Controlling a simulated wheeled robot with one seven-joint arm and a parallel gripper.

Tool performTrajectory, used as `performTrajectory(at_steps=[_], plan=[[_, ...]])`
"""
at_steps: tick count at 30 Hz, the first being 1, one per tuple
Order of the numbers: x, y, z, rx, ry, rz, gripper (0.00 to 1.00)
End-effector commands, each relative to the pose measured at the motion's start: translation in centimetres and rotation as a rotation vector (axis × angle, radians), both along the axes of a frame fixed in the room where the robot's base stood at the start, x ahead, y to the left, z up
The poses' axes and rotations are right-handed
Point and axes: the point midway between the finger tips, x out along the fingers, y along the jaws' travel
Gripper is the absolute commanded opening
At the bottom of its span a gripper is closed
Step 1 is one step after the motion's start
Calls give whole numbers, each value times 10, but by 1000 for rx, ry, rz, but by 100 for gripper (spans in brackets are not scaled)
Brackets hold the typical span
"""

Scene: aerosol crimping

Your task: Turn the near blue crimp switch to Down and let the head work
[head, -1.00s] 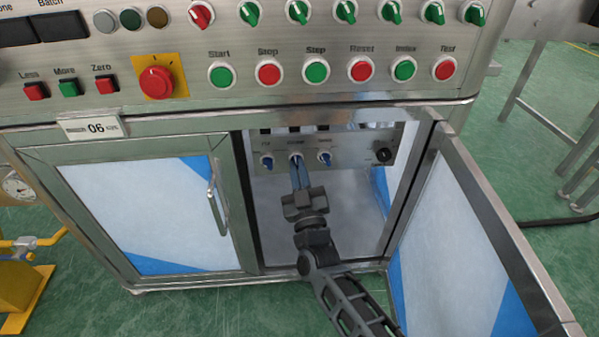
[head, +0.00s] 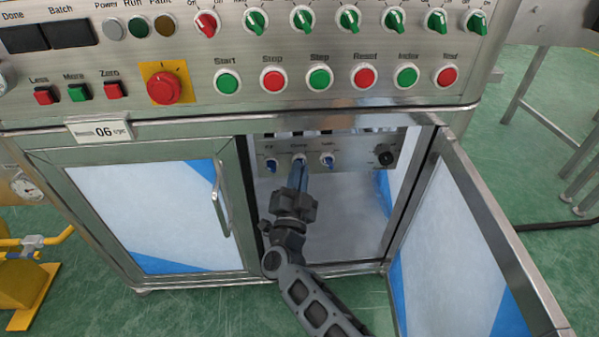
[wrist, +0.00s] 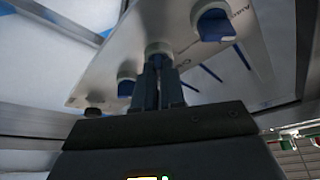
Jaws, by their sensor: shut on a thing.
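A small metal panel (head: 350,150) inside the open cabinet bay carries three blue switches in a row. The middle one, the crimp switch (head: 299,157), is mostly covered by my gripper (head: 300,172). My gripper's narrow fingers reach up to it and are shut on it. In the wrist view the fingers (wrist: 158,75) meet the switch's pale round collar (wrist: 158,48); its blue handle is hidden between them, so I cannot read its position. The left switch (head: 271,164) and the right switch (head: 327,160) stand free on each side.
A black knob (head: 386,155) sits at the panel's right. The right cabinet door (head: 470,240) stands open beside my arm; the left door (head: 150,210) is shut. Buttons and a red emergency knob (head: 164,88) are on the console above. The bay below the panel looks empty.

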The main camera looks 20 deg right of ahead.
Motion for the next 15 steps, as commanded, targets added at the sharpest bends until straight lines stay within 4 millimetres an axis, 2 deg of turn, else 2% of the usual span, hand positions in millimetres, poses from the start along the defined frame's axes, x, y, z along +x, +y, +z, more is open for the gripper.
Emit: performTrajectory(at_steps=[6, 15], plan=[[0, 1, 0, 102, -32, -1, 0], [0, 1, 0, 159, -51, -1, 0]])
